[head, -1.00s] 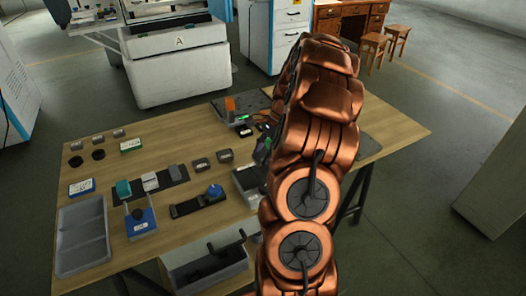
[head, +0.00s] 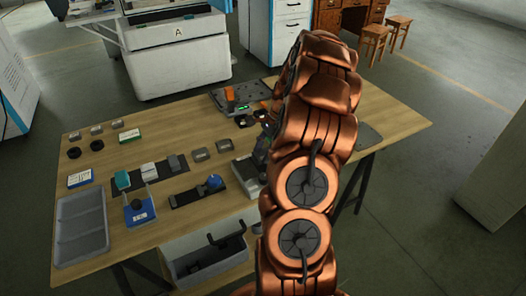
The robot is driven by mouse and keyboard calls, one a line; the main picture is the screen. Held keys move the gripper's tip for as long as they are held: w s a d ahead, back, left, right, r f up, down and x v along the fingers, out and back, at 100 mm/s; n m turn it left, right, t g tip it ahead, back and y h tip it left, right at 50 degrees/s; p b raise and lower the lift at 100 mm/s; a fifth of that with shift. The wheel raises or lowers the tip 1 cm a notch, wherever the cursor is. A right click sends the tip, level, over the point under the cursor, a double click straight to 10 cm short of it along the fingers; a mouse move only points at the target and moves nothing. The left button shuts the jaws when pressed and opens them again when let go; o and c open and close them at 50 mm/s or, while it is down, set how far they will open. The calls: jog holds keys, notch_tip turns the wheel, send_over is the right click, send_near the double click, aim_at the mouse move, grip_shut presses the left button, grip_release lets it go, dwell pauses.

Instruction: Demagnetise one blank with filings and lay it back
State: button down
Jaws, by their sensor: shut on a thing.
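My gripper (head: 262,146) shows only as a dark sliver beside my copper arm, over the right half of the wooden bench. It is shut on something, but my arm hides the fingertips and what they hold. Small grey metal blocks that look like blanks stand on the bench, one pair in the middle (head: 198,154) and several at the back left (head: 96,130). A dark device (head: 240,108) with a green light and an orange part sits at the back, left of my arm. I cannot make out any filings.
A grey tray (head: 80,255) lies at the left, beside a blue labelled box (head: 139,217). A black strip with a blue knob (head: 214,181) lies mid-bench. A grey open box (head: 245,178) is partly behind my arm.

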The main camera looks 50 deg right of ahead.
aim_at(241, 169)
jog(key=shift+f, duration=0.4)
dwell(0.3)
jog(key=shift+a, duration=0.1)
jog(key=shift+w+a, duration=0.25)
jog(key=shift+a, duration=0.4)
jog(key=shift+w+a, duration=0.25)
jog(key=shift+a, duration=0.35)
jog(key=shift+a, duration=0.15)
jog(key=shift+w+a, duration=0.25)
jog(key=shift+a, duration=0.35)
jog(key=shift+w+a, duration=0.2)
jog(key=shift+a, duration=0.35)
jog(key=shift+a+p, duration=0.15)
jog(key=shift+p, duration=0.15)
jog(key=shift+w+a, duration=0.25)
jog(key=shift+a, duration=0.35)
jog(key=shift+w+a, duration=0.2)
jog(key=shift+a, duration=0.35)
jog(key=shift+r, duration=0.15)
notch_tip(241, 169, up, 7)
jog(key=p, duration=0.3)
jog(key=shift+r, duration=0.15)
dwell(0.5)
